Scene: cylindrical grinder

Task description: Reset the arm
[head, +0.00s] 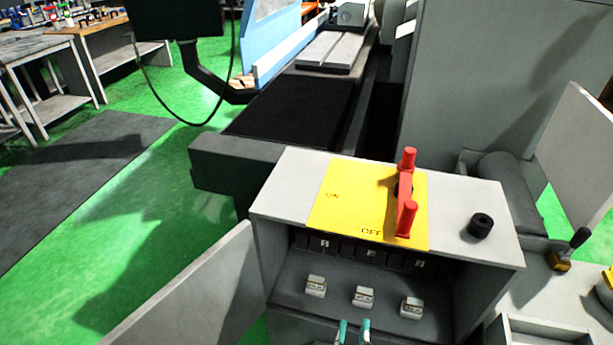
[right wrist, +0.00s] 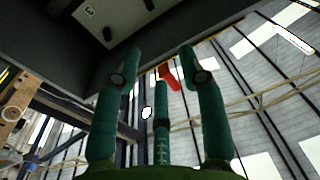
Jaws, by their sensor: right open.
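My right gripper (head: 353,332) shows only as teal fingertips at the bottom edge of the head view, in front of the open grey switch box. In the right wrist view its green fingers (right wrist: 160,75) are spread apart with nothing between them, so it is open and empty. The rest of my right arm is out of the head view. My left gripper is in neither view.
The switch box has a yellow ON/OFF plate (head: 345,205) with a red handle (head: 406,195), a black knob (head: 481,225) and white blocks inside (head: 363,297). Its open door (head: 195,295) sticks out left. Green floor (head: 190,200) lies clear at left.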

